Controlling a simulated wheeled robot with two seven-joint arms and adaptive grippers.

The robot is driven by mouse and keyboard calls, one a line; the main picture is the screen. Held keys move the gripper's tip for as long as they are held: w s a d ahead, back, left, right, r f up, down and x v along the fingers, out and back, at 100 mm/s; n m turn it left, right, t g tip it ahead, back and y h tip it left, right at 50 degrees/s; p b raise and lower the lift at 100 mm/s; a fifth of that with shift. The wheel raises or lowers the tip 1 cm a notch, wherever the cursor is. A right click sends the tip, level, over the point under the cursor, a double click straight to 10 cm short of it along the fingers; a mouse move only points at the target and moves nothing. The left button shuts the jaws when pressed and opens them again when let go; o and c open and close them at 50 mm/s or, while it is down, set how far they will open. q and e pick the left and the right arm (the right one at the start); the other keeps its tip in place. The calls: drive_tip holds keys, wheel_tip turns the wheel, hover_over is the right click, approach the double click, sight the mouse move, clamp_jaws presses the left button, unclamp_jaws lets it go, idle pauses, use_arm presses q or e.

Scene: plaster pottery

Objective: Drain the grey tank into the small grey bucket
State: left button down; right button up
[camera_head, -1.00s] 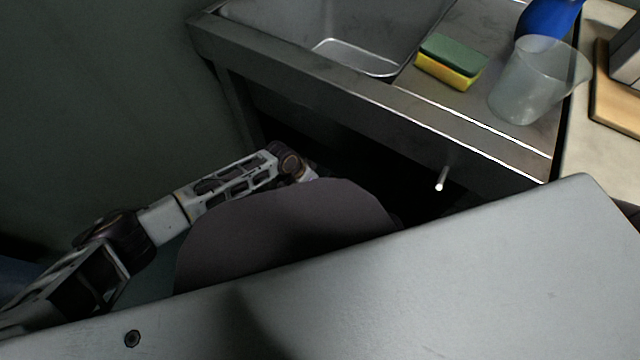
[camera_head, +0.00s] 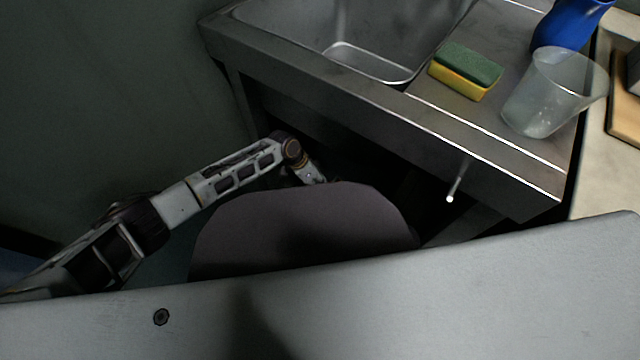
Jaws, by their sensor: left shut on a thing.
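My left arm comes in from the left and reaches into the dark space below the sink counter. My left gripper (camera_head: 312,174) is at its end, just behind a dark rounded shape. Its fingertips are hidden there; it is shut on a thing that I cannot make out. I cannot make out the grey tank or the small grey bucket; the space under the counter is very dark. My right gripper is not in view.
Above is a metal sink (camera_head: 375,65). On its counter are a green and yellow sponge (camera_head: 466,72), a clear beaker (camera_head: 550,95) and a blue object (camera_head: 572,22). A thin rod (camera_head: 456,184) with a bright tip sticks out below the counter edge. A wide pale panel fills the foreground.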

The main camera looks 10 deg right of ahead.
use_arm(q)
drive_tip(key=c, duration=1.8)
unclamp_jaws()
drive_tip(key=shift+o, duration=0.2)
drive_tip(key=shift+s+n+p, duration=0.3)
drive_tip(key=shift+p, duration=0.1)
drive_tip(key=shift+d, duration=0.1)
